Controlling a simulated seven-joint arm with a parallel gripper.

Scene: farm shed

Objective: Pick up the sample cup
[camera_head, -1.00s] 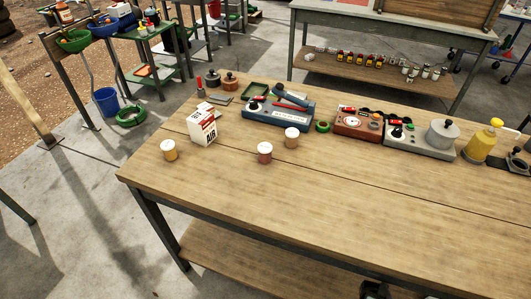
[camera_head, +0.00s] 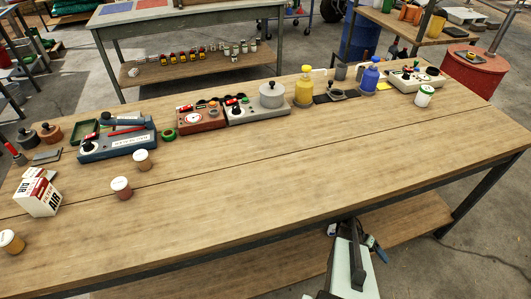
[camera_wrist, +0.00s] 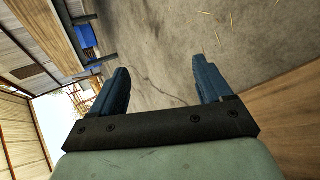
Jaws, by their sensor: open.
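Several small lidded cups stand upright on the wooden workbench (camera_head: 300,155); I cannot tell which one is the sample cup. A reddish cup with a white lid (camera_head: 121,188) and a tan cup with a white lid (camera_head: 142,160) stand left of the middle. A yellow-brown cup with a pale lid (camera_head: 11,242) is at the far left edge. No cup shows there.
A white and red carton (camera_head: 38,196) stands near the left cups. A blue device (camera_head: 117,142), a red-brown device (camera_head: 201,118), a grey device with a pot (camera_head: 257,108), a yellow bottle (camera_head: 303,88) and a blue bottle (camera_head: 370,76) line the back. The bench's front middle is clear.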

